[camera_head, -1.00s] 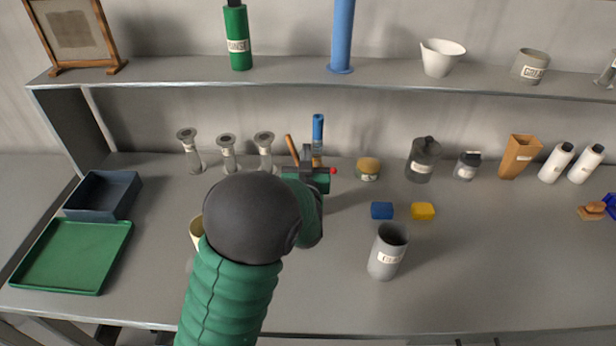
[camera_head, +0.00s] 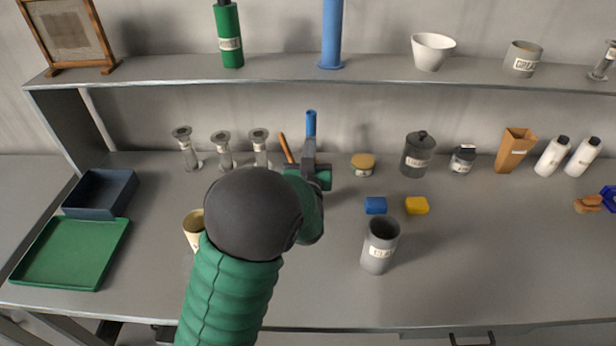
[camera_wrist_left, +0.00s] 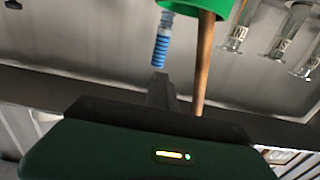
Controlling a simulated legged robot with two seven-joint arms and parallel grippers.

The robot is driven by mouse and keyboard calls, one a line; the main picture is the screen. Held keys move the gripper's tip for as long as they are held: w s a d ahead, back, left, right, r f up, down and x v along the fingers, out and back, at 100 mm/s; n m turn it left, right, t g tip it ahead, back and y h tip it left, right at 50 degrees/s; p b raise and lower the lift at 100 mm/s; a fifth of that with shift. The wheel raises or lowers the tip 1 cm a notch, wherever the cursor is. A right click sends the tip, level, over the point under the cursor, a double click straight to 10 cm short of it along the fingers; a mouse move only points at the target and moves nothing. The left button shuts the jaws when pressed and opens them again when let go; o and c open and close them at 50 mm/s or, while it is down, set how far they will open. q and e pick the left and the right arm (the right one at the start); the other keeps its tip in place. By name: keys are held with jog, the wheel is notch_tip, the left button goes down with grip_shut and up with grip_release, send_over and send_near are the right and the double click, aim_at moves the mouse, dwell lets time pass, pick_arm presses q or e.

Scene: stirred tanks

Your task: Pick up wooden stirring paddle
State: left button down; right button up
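The wooden stirring paddle shows as a thin brown shaft (camera_head: 286,148) at the back of the bench, just left of my left gripper (camera_head: 308,152). In the left wrist view the brown shaft (camera_wrist_left: 203,65) runs up to a green holder (camera_wrist_left: 195,7), beside a blue ribbed handle (camera_wrist_left: 161,42). The paddle's other end is hidden. My left gripper's dark finger (camera_wrist_left: 161,88) is beside the shaft, with a gap visible between them. Only one finger shows clearly, so its opening is unclear. The blue handle (camera_head: 311,123) stands behind the gripper. My right gripper is not in view.
Several glass cylinders (camera_head: 222,152) stand left of the gripper. A shelf (camera_head: 280,74) runs above. The bench front right is clear.

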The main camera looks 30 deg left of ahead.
pick_arm(q)
jog(key=shift+a+f, duration=0.15)
jog(key=shift+a, duration=0.35)
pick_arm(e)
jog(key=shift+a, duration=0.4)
pick_arm(q)
jog(key=c, duration=1.4)
grip_release()
jog(key=shift+d, duration=0.35)
jog(key=shift+o, duration=0.2)
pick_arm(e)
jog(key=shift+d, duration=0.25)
pick_arm(q)
jog(key=shift+a, duration=0.15)
